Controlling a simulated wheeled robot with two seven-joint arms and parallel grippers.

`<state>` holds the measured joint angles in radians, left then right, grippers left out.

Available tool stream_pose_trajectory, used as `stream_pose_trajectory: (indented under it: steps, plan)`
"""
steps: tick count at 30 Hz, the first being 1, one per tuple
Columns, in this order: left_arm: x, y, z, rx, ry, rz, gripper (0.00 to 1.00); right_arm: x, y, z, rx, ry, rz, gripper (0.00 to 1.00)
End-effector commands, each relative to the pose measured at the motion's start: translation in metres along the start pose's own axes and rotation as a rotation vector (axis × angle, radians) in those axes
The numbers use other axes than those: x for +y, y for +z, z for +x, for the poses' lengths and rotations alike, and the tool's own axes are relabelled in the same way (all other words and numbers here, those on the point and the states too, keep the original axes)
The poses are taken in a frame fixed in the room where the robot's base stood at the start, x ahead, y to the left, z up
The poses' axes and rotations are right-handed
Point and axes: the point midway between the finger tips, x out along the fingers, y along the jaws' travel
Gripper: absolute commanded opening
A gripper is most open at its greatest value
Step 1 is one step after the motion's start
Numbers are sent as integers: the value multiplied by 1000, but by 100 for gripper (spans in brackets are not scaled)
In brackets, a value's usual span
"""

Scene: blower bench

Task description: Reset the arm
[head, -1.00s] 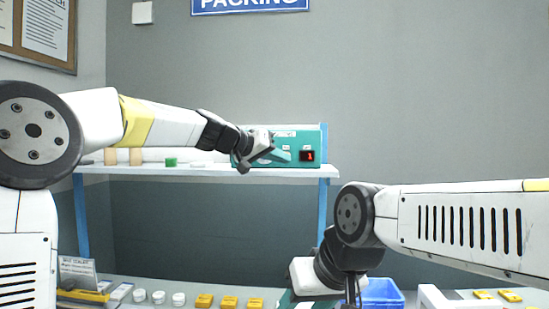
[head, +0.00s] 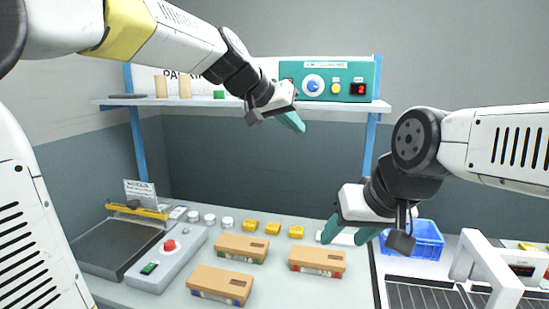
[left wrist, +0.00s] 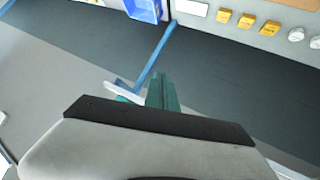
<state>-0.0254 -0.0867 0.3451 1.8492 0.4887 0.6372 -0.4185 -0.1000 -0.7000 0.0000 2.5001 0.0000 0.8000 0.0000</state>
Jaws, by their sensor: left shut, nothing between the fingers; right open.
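My left gripper (head: 291,120) is shut and empty. It hangs in the air in front of the shelf, below and left of the teal control box (head: 368,72). Its teal fingers also show pressed together in the left wrist view (left wrist: 162,92). The box has a blue-and-white dial (head: 313,83), a yellow button (head: 336,88) and a red display (head: 358,89) that seems to read 2. My right gripper (head: 350,234) is open and empty above the bench, left of the blue bin.
The shelf (head: 180,101) spans the back between blue posts. On the bench are brown boxes (head: 220,284), yellow blocks (head: 258,229), white round pieces (head: 209,218), a grey box with a red button (head: 170,245), a blue bin (head: 425,240) and a conveyor (head: 425,295).

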Motion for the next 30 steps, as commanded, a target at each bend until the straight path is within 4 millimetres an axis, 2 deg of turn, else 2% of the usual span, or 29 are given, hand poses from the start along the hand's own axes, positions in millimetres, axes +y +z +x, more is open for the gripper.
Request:
stream_pose_trajectory:
  steps: [1,3,9,12,15,19,30]
  plan:
    - [-12,31,-22,-31,-63,-12,0,0,0,0,0,0,0,51]
    - [-32,74,-48,-75,-143,-44,0,0,0,0,0,0,0,51]
    - [-75,194,-112,-167,-323,-169,0,0,0,0,0,0,0,51]
    - [-86,241,-130,-197,-376,-223,0,0,0,0,0,0,0,51]
    - [-92,272,-140,-214,-407,-259,0,0,0,0,0,0,0,51]
    - [-96,289,-145,-225,-423,-279,0,0,0,0,0,0,0,51]
    - [-96,290,-145,-226,-424,-280,0,0,0,0,0,0,0,51]
